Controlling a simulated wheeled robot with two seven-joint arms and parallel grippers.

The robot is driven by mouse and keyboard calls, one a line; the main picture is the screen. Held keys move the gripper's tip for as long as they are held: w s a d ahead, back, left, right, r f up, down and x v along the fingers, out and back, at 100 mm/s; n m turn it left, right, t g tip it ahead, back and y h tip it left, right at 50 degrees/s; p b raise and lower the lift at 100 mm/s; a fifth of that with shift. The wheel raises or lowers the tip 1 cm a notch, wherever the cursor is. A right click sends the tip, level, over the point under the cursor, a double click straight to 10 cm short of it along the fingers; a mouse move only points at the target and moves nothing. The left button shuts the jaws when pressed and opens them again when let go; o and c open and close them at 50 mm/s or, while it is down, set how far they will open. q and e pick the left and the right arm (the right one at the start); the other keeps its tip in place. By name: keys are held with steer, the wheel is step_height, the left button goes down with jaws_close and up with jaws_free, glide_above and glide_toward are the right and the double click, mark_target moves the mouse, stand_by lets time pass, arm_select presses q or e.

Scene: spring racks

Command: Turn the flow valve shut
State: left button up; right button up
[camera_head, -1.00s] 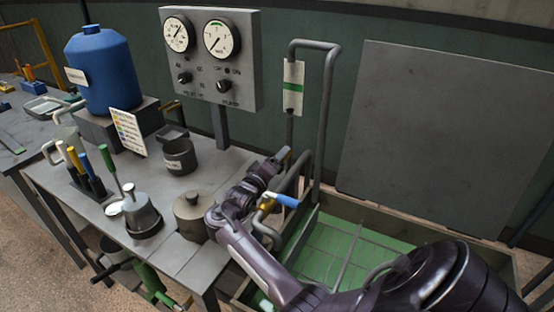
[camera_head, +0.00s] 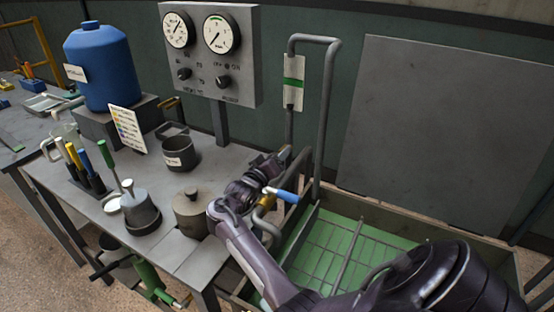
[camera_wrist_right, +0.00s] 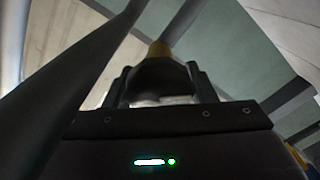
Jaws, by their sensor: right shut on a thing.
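My right gripper (camera_head: 272,163) is at the pipework beside the bench's right edge, seen small and partly hidden by its own wrist. A blue-handled lever (camera_head: 286,196) on a brass-coloured fitting (camera_head: 266,203) shows just in front of it, pointing right. In the right wrist view the two fingers are closed on either side of a dark piece (camera_wrist_right: 160,76) with a yellow-brass end (camera_wrist_right: 160,49) beyond it. This looks like the flow valve's handle, but the view is dark and no label shows. My left gripper is not in view.
A bent grey pipe (camera_head: 326,120) with a green-striped tag (camera_head: 293,82) rises behind the gripper. A gauge panel (camera_head: 245,75) stands at the back. A lidded pot (camera_head: 190,212) sits close left of my arm. A green-floored basin (camera_head: 375,262) lies to the right.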

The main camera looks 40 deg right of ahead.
steer(key=shift+m, duration=1)
steer(key=o, duration=1)
steer(key=shift+c, duration=0.2)
steer(key=shift+a, duration=0.1)
steer(key=shift+s+a+r, duration=0.1)
steer(key=shift+s+a, duration=0.05)
steer(key=shift+a, duration=0.2)
steer(key=p+v, duration=0.3)
steer(key=v, duration=0.4)
steer(key=shift+c, duration=0.2)
